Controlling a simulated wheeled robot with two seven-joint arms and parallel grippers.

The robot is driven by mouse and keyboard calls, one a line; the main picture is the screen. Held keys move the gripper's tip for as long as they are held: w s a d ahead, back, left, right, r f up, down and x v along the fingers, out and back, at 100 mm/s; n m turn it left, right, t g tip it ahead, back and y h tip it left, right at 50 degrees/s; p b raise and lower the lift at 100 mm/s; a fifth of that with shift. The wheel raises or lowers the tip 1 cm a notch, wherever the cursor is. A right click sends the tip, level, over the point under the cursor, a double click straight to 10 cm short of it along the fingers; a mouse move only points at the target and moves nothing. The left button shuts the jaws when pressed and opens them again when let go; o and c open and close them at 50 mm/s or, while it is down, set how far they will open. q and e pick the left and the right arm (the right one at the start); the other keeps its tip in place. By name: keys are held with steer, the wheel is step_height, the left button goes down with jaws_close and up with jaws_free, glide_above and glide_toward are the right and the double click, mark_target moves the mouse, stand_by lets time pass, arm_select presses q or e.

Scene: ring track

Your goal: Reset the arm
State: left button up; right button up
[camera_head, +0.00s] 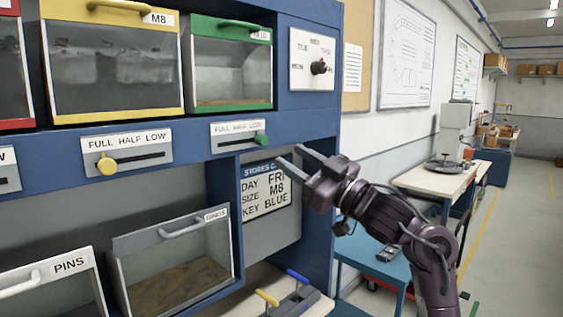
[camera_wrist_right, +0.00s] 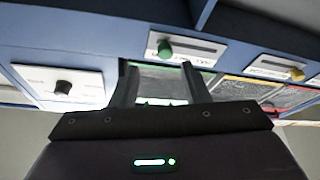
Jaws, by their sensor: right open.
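My right arm (camera_head: 400,220) reaches in from the lower right. My left gripper is in neither view.
A yellow-framed M8 bin (camera_head: 112,114) and a green-framed bin (camera_head: 232,105) sit above the sliders. A dial plate (camera_head: 312,60) is at upper right. A PINS bin (camera_head: 50,268) is below. Yellow and blue-handled keys (camera_head: 297,277) lie low. A blue table (camera_head: 375,257) stands behind my arm.

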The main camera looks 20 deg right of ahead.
steer(key=shift+s+d+f, duration=0.1)
steer(key=shift+s+f, duration=0.05)
steer(key=shift+s, duration=0.3)
